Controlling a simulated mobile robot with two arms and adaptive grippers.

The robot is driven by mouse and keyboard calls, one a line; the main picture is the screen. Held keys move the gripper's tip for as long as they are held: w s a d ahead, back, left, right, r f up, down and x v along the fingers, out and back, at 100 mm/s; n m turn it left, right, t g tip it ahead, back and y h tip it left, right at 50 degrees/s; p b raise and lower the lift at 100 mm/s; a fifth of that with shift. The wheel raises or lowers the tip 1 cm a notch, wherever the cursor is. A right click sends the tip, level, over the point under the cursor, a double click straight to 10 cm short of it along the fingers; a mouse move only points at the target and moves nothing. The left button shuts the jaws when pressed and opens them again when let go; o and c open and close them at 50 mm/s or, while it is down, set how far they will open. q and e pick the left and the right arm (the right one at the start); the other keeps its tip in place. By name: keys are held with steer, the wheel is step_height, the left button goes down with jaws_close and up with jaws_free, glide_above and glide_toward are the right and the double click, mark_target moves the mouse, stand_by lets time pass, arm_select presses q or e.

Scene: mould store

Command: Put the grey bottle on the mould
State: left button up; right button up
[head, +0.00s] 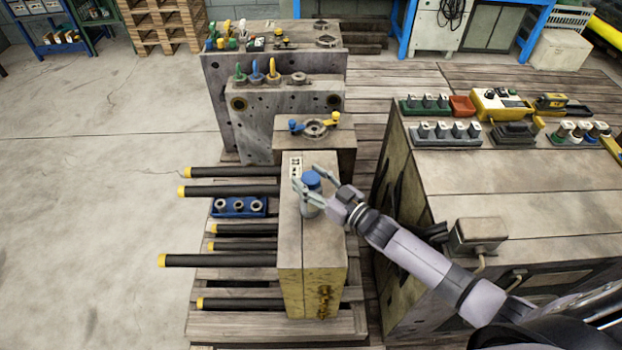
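The grey bottle (311,203) has a blue cap and is upright at the top face of the nearest mould (292,246), a beige block with a yellowish front. My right gripper (308,178) reaches in from the right with its fingers on either side of the bottle. Whether the fingers press on it is too small to tell. The bottle's base is partly hidden by a finger, so I cannot tell whether it touches the mould. My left gripper is not in view.
Dark rods with yellow ends stick out left of the mould, around a blue tray (238,214) of rings. Taller mould plates (270,135) stand behind. A bench (500,185) with tools and trays is at right. The floor at left is clear.

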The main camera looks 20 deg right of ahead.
steer(key=shift+o, duration=0.5)
steer(key=shift+r, duration=0.3)
steer(key=p+v, duration=0.3)
steer(key=v, duration=0.3)
steer(key=shift+s+d, duration=0.15)
steer(key=shift+s, duration=0.15)
steer(key=shift+s+d+f, duration=0.1)
steer(key=shift+s+d, duration=0.15)
steer(key=shift+s, duration=0.15)
